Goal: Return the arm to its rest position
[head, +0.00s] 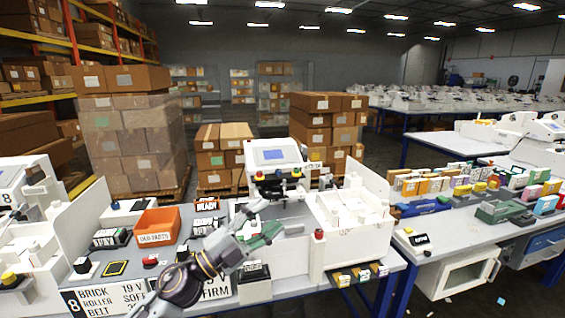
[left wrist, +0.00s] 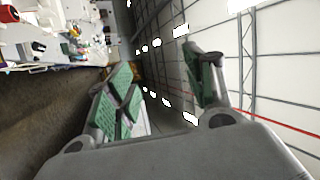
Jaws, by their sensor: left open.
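My left arm comes in from the bottom of the head view and reaches up and right over the workbench. Its left gripper (head: 262,232), with green finger pads, is in front of the white machine with a screen (head: 275,157). In the left wrist view the left gripper (left wrist: 160,85) has its fingers spread apart, with nothing between them. My right gripper is not in view.
An orange parts bin (head: 157,226) stands left of the gripper on the grey bench. Black labelled holders and a red button (head: 150,262) lie near the arm. A white box-like unit (head: 350,225) stands to the right. Another table (head: 455,250) with coloured boxes is farther right.

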